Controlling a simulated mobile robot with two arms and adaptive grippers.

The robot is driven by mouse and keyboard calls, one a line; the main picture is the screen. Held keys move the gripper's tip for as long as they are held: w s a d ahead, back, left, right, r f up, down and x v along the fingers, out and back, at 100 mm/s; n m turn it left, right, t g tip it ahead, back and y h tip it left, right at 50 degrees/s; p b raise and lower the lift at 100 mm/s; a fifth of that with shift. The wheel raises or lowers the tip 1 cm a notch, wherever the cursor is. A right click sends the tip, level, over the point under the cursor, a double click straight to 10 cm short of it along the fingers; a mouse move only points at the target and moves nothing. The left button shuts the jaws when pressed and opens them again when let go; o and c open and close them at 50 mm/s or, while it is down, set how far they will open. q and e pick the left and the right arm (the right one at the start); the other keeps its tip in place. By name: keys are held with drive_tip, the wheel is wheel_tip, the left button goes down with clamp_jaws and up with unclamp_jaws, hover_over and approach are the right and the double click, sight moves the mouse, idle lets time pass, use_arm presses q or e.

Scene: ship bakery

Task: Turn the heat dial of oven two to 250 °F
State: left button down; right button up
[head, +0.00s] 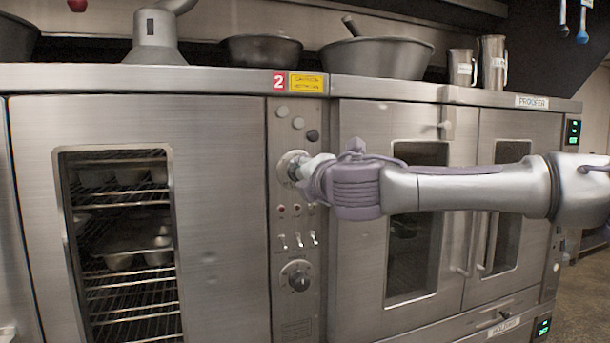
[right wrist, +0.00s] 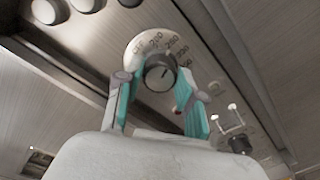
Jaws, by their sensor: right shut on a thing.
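Oven two (head: 220,200) is a steel oven with a red "2" label (head: 279,82) above its narrow control panel. Its upper round dial (head: 287,163) is partly hidden by my right gripper (head: 305,171) in the head view. In the right wrist view the dark dial knob (right wrist: 160,73) sits on a pale plate with printed numbers (right wrist: 155,40). My right gripper (right wrist: 157,88) has its teal-lined fingers on either side of the knob, shut on it. The numbers are too blurred to read the setting surely. My left gripper is not in view.
Below the dial are small lights, several toggle switches (head: 298,240) and a second dial (head: 297,280). Round buttons (head: 298,122) lie above it. The proofer (head: 440,200) stands to the right behind my arm. Bowls (head: 376,55) and metal jugs (head: 493,62) stand on top.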

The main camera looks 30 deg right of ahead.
drive_tip(key=shift+f, duration=0.1)
drive_tip(key=o, duration=1.1)
drive_tip(key=shift+o, duration=0.2)
drive_tip(key=shift+s, duration=0.1)
drive_tip(key=v, duration=1.2)
